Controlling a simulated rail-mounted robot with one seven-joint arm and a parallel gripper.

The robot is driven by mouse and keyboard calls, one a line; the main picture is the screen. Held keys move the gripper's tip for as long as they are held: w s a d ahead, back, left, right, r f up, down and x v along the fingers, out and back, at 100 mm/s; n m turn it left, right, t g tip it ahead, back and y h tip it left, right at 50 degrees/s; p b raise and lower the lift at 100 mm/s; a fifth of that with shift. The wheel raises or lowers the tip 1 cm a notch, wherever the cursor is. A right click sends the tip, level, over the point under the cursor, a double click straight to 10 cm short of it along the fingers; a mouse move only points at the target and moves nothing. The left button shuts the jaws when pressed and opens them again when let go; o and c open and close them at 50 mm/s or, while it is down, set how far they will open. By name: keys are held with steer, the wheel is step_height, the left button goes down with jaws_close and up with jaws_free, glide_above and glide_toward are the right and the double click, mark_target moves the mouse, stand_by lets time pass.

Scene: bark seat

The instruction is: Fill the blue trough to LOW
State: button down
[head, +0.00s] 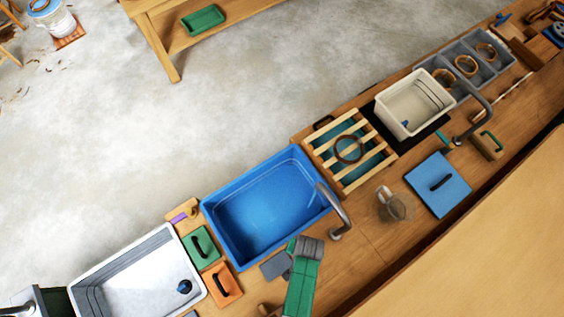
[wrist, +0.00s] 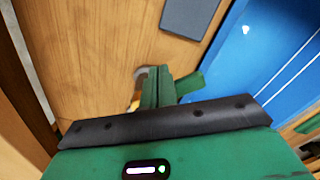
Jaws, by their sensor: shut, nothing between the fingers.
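The blue trough (head: 262,208) is set in the wooden bench at the centre of the head view. Faint lines run along its inner wall; no LOW label is readable, and I cannot tell whether it holds water. A grey curved tap (head: 340,215) stands at its right end, its spout over the trough. My gripper (wrist: 158,88) is shut and empty, above the bench beside the trough. In the wrist view the blue trough (wrist: 262,50) lies to the right, with pale lines on it. A small pale and orange thing (wrist: 138,82) is partly hidden behind the fingers.
A grey plate (head: 275,266) lies at the trough's front edge. Green (head: 200,247) and orange (head: 222,285) handled blocks sit left, beside a white trough (head: 140,270). A slatted rack (head: 345,155), glass jar (head: 400,207), blue lid (head: 438,184) and cream trough (head: 412,103) are right.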

steer(key=w+b, duration=0.1)
steer(key=w, duration=0.2)
steer(key=shift+d+f, duration=0.1)
steer(key=r+p, duration=0.2)
steer(key=s+r+p, duration=0.1)
steer(key=r+p, duration=0.1)
steer(key=p, duration=0.1)
steer(key=a+r+p, duration=0.1)
steer(key=r+p, duration=0.1)
steer(key=shift+s+r, duration=0.25)
steer(key=shift+s, duration=0.05)
steer(key=shift+f, duration=0.15)
